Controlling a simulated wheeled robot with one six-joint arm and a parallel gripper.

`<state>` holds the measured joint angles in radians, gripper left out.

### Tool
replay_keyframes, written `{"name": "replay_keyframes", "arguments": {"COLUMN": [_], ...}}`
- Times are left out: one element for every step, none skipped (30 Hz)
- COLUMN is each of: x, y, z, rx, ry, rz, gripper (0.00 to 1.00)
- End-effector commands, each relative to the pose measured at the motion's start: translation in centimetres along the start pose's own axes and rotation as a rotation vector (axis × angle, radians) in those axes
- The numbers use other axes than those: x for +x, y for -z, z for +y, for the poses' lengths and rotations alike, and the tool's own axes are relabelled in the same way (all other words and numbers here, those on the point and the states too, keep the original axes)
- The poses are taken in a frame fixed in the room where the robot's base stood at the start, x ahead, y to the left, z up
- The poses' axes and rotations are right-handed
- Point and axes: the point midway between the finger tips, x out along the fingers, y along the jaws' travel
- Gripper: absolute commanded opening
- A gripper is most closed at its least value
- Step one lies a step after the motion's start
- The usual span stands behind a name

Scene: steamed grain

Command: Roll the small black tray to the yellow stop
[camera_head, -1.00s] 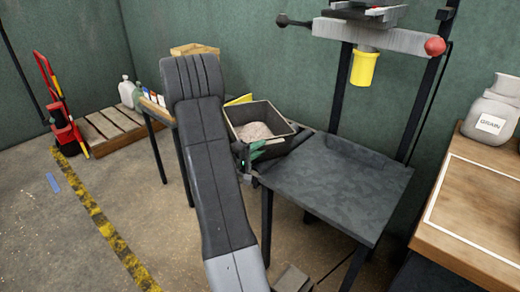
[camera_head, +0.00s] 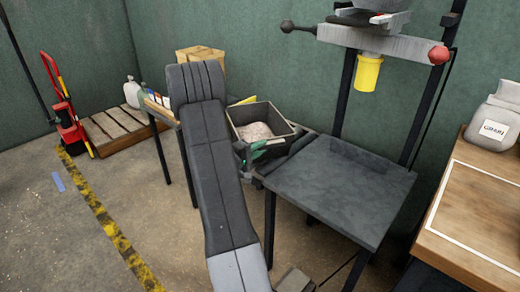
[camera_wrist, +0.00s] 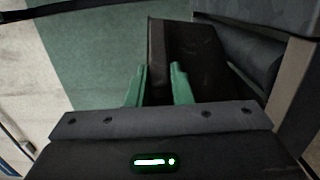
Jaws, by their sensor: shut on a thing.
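The small black tray (camera_head: 275,115) is an open, box-like tray with pale grain in it. It sits at the far left end of the grey worktable, by dark rollers. A yellow piece (camera_head: 244,100), apparently the stop, shows just behind the tray's far left rim; I cannot tell whether they touch. My gripper (camera_head: 256,151) has green fingers at the tray's near side, partly hidden by my arm. In the wrist view my gripper (camera_wrist: 160,82) is shut on the dark tray (camera_wrist: 185,55), with a finger on each side of its near part.
The grey worktable (camera_head: 340,190) is bare. A yellow cylinder (camera_head: 368,73) hangs from the press above it. A grain sack (camera_head: 493,120) stands on a wooden table at right. A cardboard box (camera_head: 205,60) is behind my arm.

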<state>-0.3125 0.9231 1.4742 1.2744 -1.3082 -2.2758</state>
Motion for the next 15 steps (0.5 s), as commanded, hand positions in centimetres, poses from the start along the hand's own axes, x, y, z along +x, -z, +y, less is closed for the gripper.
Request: {"name": "replay_keyframes", "arguments": {"x": [0.1, 0.1, 0.2, 0.2, 0.3, 0.3, 0.3, 0.4, 0.4, 0.5, 0.5, 0.5, 0.6, 0.6, 0.7], "y": [0.2, 0.3, 0.5, 0.6, 0.7, 0.9, 1.0, 1.1, 1.2, 1.3, 1.5, 1.6, 1.7, 1.9, 2.0], "z": [0.1, 0.1, 0.1, 0.1, 0.1, 0.1, 0.1, 0.1, 0.1, 0.1, 0.1, 0.1, 0.1, 0.1, 0.1], "rx": [0.000, 0.000, 0.000, 0.000, 0.001, 0.001, 0.001, 0.001, 0.001, 0.001, 0.001, 0.001, 0.001, 0.001, 0.000], "ry": [0.000, 0.000, 0.000, 0.000, 0.000, 0.000, 0.000, 0.000, 0.000, 0.000, -0.001, -0.001, -0.001, -0.001, 0.000], "rz": [-0.001, -0.001, -0.001, -0.001, -0.001, -0.001, 0.000, 0.000, 0.000, 0.000, 0.000, 0.000, 0.000, 0.000, 0.000], "gripper": [0.00, 0.00, 0.00, 0.00, 0.00, 0.00, 0.00, 0.00, 0.00, 0.00, 0.00, 0.00, 0.00, 0.00, 0.00]}}
